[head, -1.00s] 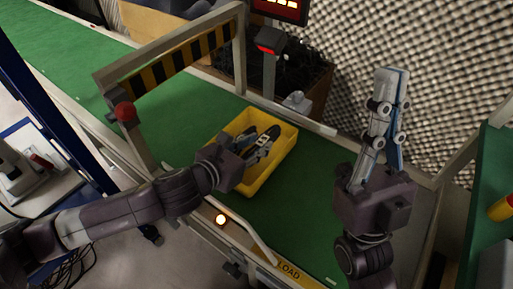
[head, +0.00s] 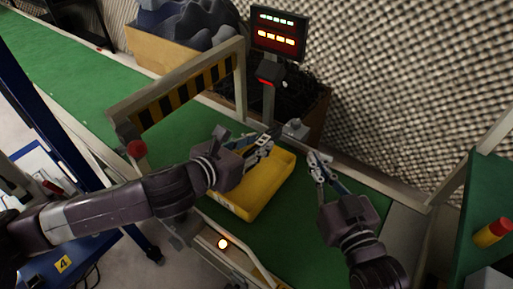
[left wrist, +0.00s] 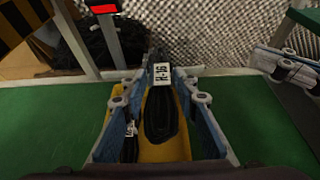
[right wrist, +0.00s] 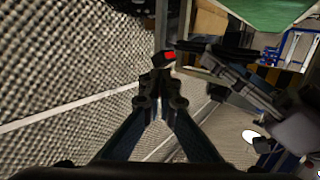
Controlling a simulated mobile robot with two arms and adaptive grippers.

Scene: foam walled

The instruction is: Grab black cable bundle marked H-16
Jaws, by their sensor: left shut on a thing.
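A black cable bundle with a white H-16 tag (left wrist: 162,75) stands between the fingers of my left gripper (left wrist: 161,88) in the left wrist view. My left gripper, also in the head view (head: 268,140), is shut on it above the yellow bin (head: 262,199). A second black bundle with a white tag (left wrist: 130,145) lies lower, at the bin's left side in the left wrist view. My right gripper (head: 318,158) is shut and empty to the right of the bin. Its fingertips meet in the right wrist view (right wrist: 161,86).
The bin sits on the green conveyor (head: 285,235). A yellow-black striped gate (head: 190,92) stands at left and a scanner (head: 271,72) on a post behind. A box of dark foam (head: 165,48) is farther back. A red-yellow cylinder (head: 492,232) is at far right.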

